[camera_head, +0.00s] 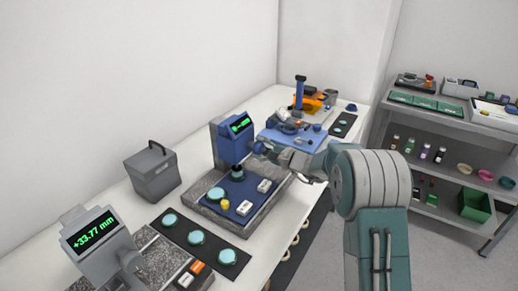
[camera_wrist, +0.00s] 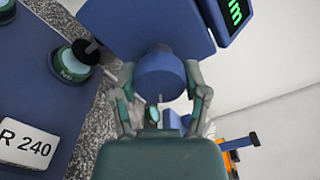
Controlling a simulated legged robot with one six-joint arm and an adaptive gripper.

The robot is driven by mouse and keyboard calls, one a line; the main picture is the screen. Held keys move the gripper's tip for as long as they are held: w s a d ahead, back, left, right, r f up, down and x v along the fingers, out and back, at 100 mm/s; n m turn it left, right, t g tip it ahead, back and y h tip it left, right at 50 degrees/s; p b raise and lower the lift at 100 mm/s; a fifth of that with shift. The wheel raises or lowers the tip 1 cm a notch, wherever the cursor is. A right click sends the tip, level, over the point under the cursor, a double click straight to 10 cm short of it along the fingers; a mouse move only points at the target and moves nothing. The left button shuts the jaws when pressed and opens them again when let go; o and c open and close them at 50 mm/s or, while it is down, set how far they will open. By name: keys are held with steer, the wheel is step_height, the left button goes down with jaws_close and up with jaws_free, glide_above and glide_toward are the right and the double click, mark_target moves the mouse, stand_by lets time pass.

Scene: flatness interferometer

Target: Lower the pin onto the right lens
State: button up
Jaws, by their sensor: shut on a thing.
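The blue gauge (camera_head: 233,148) with a green-lit display stands on a granite base. Its round blue knob (camera_wrist: 160,76) is between the fingers of my gripper (camera_wrist: 159,82), which is shut on it. In the head view my gripper (camera_head: 268,149) is at the gauge's right side. The dark pin (camera_wrist: 86,47) comes down from the gauge over the right lens (camera_wrist: 70,64), a pale teal disc in a dark holder. I cannot tell whether the pin touches it. The left lens (camera_head: 216,194) lies on the blue plate (camera_head: 236,209), apart from the pin.
A white "R 240" card (camera_wrist: 27,144) and a yellow piece (camera_head: 225,205) are on the plate. A second gauge (camera_head: 92,233) reads +33.77 mm at front left, near a black strip (camera_head: 206,240) of teal discs. A grey box (camera_head: 152,172) stands behind.

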steer(key=n, duration=0.5)
steer(key=shift+a+f+n, duration=0.1)
steer(key=shift+n, duration=0.2)
steer(key=shift+f+n, duration=0.1)
steer(key=shift+n, duration=1.7)
steer(key=shift+s+f, duration=0.1)
steer(key=o, duration=1.2)
steer(key=shift+c, duration=0.2)
steer(key=shift+r, duration=0.2)
